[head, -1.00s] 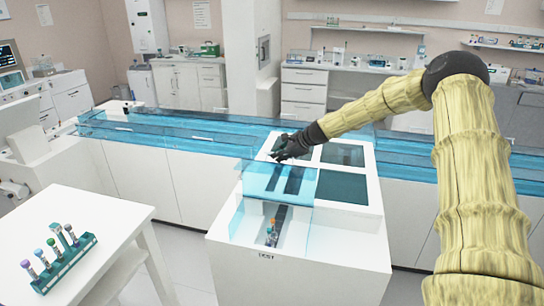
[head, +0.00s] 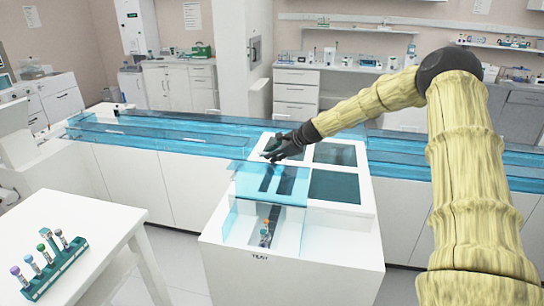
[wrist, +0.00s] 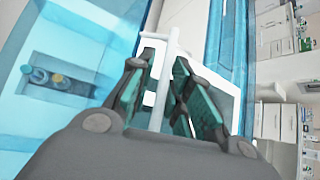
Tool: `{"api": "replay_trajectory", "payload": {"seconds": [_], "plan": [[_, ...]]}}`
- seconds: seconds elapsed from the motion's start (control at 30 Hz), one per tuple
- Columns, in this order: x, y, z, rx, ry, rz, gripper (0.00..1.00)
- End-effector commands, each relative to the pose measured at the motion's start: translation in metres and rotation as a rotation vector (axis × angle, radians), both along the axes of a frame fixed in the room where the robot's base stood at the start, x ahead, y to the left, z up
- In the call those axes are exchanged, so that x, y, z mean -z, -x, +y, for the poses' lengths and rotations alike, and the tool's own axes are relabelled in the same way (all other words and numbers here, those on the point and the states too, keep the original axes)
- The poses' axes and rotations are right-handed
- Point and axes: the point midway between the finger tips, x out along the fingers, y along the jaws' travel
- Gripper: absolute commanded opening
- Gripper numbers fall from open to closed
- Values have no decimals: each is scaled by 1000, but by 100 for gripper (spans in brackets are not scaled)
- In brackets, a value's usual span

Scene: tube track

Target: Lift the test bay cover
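The test bay cover (head: 272,183) is a clear blue panel with clear side walls at the front of the white cabinet. My gripper (head: 270,154) is just behind the cover's rear edge, over the cabinet top. In the wrist view, its two teal-padded fingers (wrist: 163,95) are apart, with a pale bar showing between them. I cannot tell if they touch this bar or what it belongs to. The blue cover (wrist: 85,35) fills the left of that view, with tubes (wrist: 40,76) seen through it.
The white cabinet (head: 345,250) has dark windows in its top. A long clear blue track (head: 150,135) runs behind it. A white side table (head: 95,215) at left holds a teal rack (head: 55,268) of several capped tubes. Floor shows between table and cabinet.

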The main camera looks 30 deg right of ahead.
Motion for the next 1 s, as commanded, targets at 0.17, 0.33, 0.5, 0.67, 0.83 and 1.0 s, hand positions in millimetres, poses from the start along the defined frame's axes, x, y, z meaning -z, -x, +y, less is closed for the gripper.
{"api": "replay_trajectory", "payload": {"seconds": [0.17, 0.33, 0.5, 0.67, 0.83, 1.0], "plan": [[-15, 13, -7, 0, -1, -2, 19], [-27, 27, -13, 0, -1, -2, 19], [-40, 39, -20, 1, -1, -3, 19], [-52, 52, -27, 1, 0, -2, 19], [-63, 63, -32, 1, -1, -3, 19], [-69, 70, -36, 1, 0, -2, 19]]}}
